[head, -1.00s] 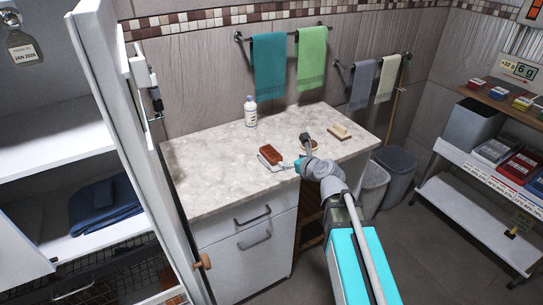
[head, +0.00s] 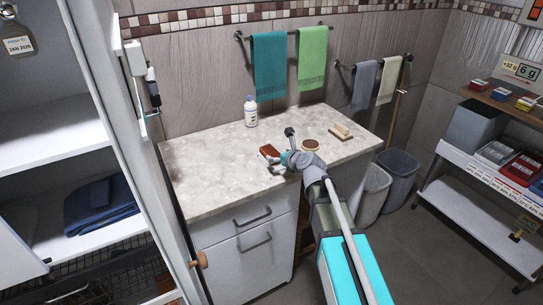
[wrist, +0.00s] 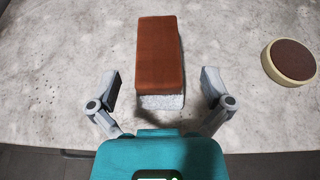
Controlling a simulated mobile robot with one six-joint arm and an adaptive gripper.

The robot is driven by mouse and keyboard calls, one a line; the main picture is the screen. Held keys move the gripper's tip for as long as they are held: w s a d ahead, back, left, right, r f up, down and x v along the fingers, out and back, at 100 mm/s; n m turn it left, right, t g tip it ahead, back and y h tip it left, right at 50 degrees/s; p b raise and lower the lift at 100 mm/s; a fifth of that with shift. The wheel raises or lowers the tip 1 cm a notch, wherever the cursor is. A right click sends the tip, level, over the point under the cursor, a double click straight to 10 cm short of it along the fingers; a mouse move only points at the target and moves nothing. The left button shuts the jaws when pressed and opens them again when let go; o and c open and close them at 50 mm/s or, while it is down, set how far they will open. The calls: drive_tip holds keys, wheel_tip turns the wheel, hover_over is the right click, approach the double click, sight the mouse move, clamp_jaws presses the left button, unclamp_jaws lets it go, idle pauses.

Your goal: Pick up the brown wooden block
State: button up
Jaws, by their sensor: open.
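The brown block (wrist: 160,50) lies on the pale countertop, with a white, rough-looking layer under its brown top. In the head view the block (head: 269,151) is partly hidden by my gripper (head: 281,159). In the wrist view my gripper (wrist: 162,88) is open, with one finger on each side of the block's near end. Gaps show between both fingers and the block. The block's long side runs away from my gripper's palm. I cannot tell the fingers' exact height over the counter.
A round brown-topped disc with a cream rim (wrist: 290,60) lies to the right. A tan block-like item (head: 342,131) and a white bottle (head: 250,111) stand farther back on the counter (head: 210,175). An open cabinet door (head: 150,180) is at the left.

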sight(271, 152)
drive_tip(key=shift+b+x, duration=1.05)
drive_tip(key=shift+x, duration=1.55)
drive_tip(key=shift+a, duration=0.1)
drive_tip(key=shift+s, duration=0.1)
drive_tip(key=c, duration=1.1)
drive_tip(key=shift+r, duration=0.1)
